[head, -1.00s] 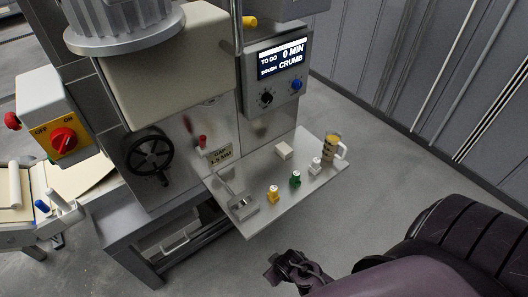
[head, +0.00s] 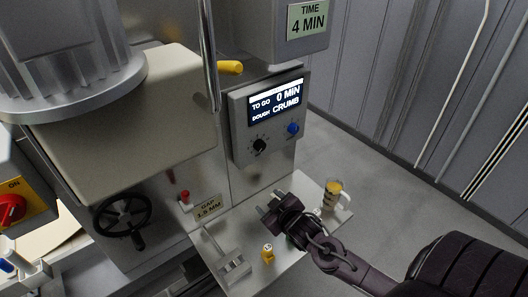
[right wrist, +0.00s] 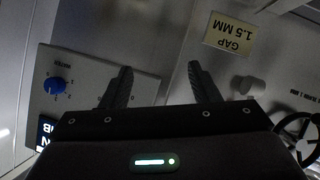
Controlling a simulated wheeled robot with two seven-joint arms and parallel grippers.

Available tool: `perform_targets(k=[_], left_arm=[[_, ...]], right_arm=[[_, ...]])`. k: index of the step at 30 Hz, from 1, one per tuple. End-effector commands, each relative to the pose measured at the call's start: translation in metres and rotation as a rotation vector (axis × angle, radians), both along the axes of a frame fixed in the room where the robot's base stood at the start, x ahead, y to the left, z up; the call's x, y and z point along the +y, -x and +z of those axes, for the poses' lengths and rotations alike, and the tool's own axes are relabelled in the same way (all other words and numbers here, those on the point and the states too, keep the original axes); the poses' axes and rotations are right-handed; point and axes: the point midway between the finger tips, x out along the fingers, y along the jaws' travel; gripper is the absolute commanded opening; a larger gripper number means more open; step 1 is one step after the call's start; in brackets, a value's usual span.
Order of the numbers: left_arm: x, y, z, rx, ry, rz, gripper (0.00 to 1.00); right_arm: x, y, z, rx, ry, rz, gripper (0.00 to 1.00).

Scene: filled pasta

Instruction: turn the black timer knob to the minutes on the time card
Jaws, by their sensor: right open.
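The black timer knob (head: 259,146) is on the grey control panel (head: 240,122), left of a blue knob (head: 293,128). The display (head: 276,101) above them reads TO GO 0 MIN, DOUGH CRUMB. The time card (head: 307,20) at the top reads TIME 4 MIN. My right gripper (head: 270,204) is open and empty, below the panel and over the metal shelf, apart from the knob. In the right wrist view my open fingers (right wrist: 160,86) show before the upside-down panel with the blue knob (right wrist: 55,86); the black knob is not visible there. My left gripper is out of view.
The shelf (head: 262,226) holds a yellow-topped mug (head: 331,196), a small yellow piece (head: 267,254) and a metal tool (head: 228,257). A GAP 1.5 MM card (head: 208,208) stands behind. A handwheel (head: 122,214) is at left. A vertical metal bar (head: 210,60) rises left of the panel.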

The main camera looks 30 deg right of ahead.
Motion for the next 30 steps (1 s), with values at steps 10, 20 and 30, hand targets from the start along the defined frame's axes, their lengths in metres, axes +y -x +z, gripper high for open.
perform_targets(k=[10, 20, 30], left_arm=[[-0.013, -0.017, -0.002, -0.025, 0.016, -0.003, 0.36], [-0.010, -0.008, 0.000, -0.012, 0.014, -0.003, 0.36], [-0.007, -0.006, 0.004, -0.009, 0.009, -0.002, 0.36]], right_arm=[[-0.061, -0.048, 0.075, -0.414, 0.172, 0.150, 0.55], [-0.064, -0.077, 0.087, -0.462, 0.188, 0.169, 0.55], [-0.063, -0.120, 0.085, -0.459, 0.187, 0.169, 0.55]])
